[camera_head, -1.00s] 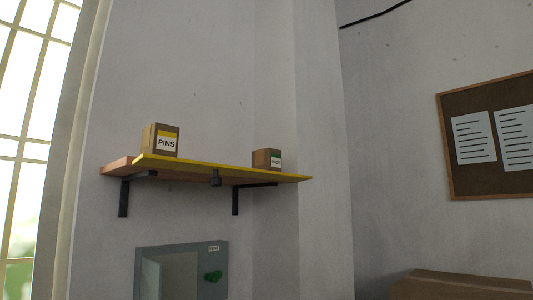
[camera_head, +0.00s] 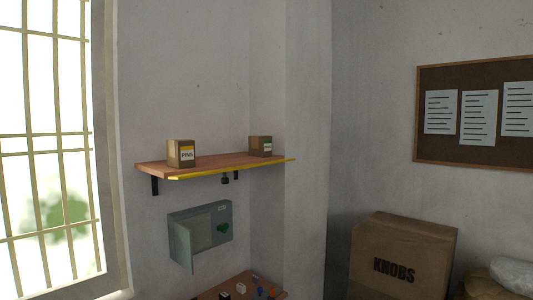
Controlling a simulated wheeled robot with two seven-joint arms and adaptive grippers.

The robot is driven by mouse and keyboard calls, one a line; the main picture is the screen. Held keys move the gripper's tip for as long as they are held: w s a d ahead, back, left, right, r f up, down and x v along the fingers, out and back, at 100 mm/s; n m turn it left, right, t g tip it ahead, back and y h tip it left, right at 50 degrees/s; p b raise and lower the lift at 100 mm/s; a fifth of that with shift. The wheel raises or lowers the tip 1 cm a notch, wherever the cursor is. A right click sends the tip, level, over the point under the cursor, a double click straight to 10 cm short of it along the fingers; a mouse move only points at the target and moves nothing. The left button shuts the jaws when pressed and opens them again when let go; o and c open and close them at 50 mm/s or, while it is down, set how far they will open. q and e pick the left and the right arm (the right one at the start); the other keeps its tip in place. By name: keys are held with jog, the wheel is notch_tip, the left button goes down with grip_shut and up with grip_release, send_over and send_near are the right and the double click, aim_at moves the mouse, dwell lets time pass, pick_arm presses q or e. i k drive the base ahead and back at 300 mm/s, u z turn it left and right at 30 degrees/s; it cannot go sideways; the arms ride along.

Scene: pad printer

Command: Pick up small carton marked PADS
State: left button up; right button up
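A small brown carton (camera_head: 260,146) with a white and green label stands upright near the right end of a wall shelf; its lettering is too small to read. Another carton, marked PINS (camera_head: 181,153), with a yellow and white label, stands on the left part of the same shelf. The shelf (camera_head: 220,162) is wooden with a yellow front edge. Neither of my grippers shows in the head view.
Below the shelf is a grey wall cabinet (camera_head: 203,232) with its door open. Beneath it, a wooden surface (camera_head: 243,283) holds several small objects. A large KNOBS box (camera_head: 403,257) stands at the right, under a notice board (camera_head: 474,160). A barred window (camera_head: 50,150) is at left.

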aim_at(259, 145)
jog(key=k, duration=0.95)
jog(key=z, duration=0.8)
jog(key=i, duration=2.15)
jog(key=u, duration=1.35)
jog(key=i, duration=0.75)
jog(key=u, duration=0.75)
